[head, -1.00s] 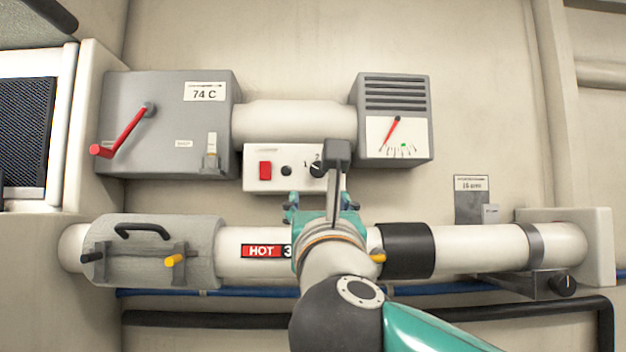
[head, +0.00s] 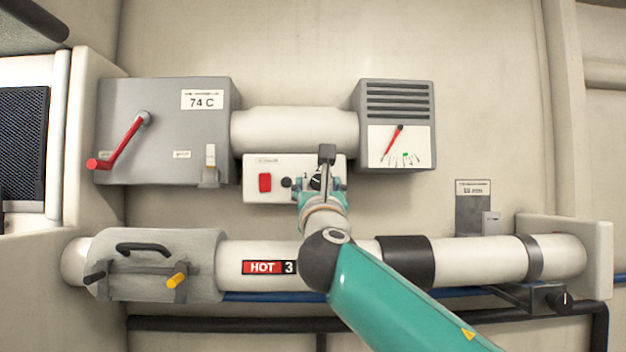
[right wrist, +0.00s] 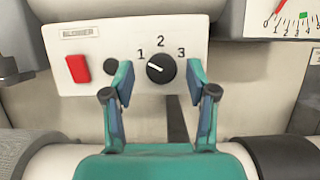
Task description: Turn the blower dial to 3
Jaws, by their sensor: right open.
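The blower panel (right wrist: 92,57) is a white box with a red switch (right wrist: 78,69), a small black knob and a black dial (right wrist: 161,68) marked 1, 2 and 3. In the right wrist view the dial's white pointer line points up and left, toward the 1. My right gripper (right wrist: 162,78) is open, with one finger on each side of the dial and gaps showing between. I cannot tell whether the fingertips reach its depth. In the head view the right gripper (head: 320,181) covers much of the dial. My left gripper is not in view.
A grey heater box (head: 165,130) with a red lever stands left of the panel, and a gauge box (head: 394,122) stands right. A pipe marked HOT 3 (head: 264,267) runs below, under my right arm. A second black dial (head: 562,299) sits at lower right.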

